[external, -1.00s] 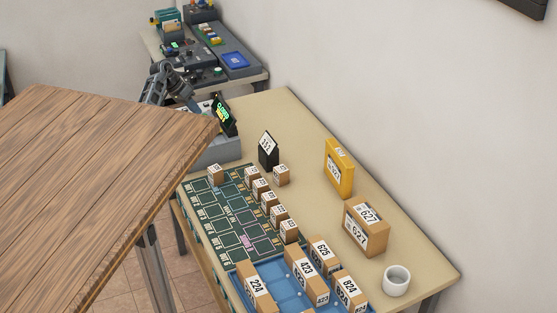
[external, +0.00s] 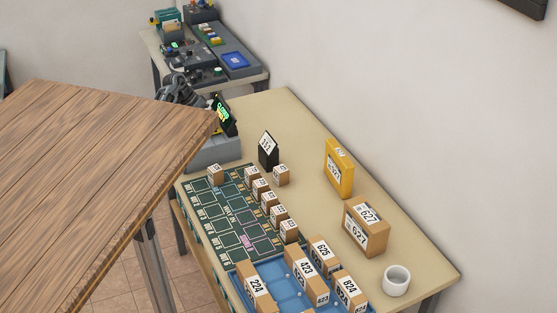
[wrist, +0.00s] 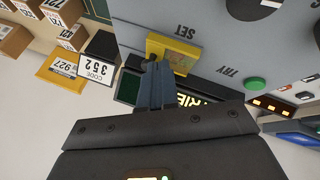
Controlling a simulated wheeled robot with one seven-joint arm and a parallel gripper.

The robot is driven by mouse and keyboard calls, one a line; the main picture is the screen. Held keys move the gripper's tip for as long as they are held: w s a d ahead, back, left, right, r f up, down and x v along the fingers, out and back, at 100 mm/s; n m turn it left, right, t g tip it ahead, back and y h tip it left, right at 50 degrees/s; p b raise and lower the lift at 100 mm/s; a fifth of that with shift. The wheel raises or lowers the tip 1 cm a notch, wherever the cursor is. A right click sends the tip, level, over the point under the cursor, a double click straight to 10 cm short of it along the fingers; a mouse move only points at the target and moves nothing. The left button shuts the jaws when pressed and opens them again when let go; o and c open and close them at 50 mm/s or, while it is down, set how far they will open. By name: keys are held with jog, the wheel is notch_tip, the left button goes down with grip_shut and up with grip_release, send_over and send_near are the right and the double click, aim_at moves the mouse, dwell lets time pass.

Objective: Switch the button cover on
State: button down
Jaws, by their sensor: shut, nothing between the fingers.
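A yellow button cover (wrist: 168,46) stands on the grey panel (wrist: 214,50) beside the word SET in the wrist view. My gripper (wrist: 150,68) is shut and empty, its fingertips right at the cover's near edge; I cannot tell whether they touch it. What lies under the cover is mostly hidden. In the external view the grey panel box (external: 215,155) sits at the far end of the table, and my arm reaches over it; the fingertips and cover cannot be made out there.
A green button (wrist: 254,83) marked TRY and a dark knob lie on the same panel. A lit display (external: 224,114) stands at the box. A black code sign (external: 268,150), a yellow parcel (external: 339,170) and several small boxes stand nearby. A wooden tabletop (external: 95,165) fills the left foreground.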

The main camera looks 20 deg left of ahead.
jog(key=s+d+p, duration=0.2)
jog(key=p, duration=0.1)
jog(key=shift+s+d+r, duration=0.25)
jog(key=shift+d, duration=0.05)
jog(key=shift+s+d+f+p, duration=0.3)
jog(key=shift+s+d, duration=0.15)
jog(key=shift+s, duration=0.1)
jog(key=a, duration=0.1)
jog(key=w+a+r, duration=0.1)
jog(key=a, duration=0.2)
jog(key=shift+w+r+p, duration=0.15)
jog(key=shift+r+p, duration=0.05)
jog(key=shift+p, duration=0.1)
jog(key=b+v, duration=0.1)
jog(key=v, duration=0.8)
jog(key=shift+r+b, duration=0.4)
jog(key=shift+a, duration=0.1)
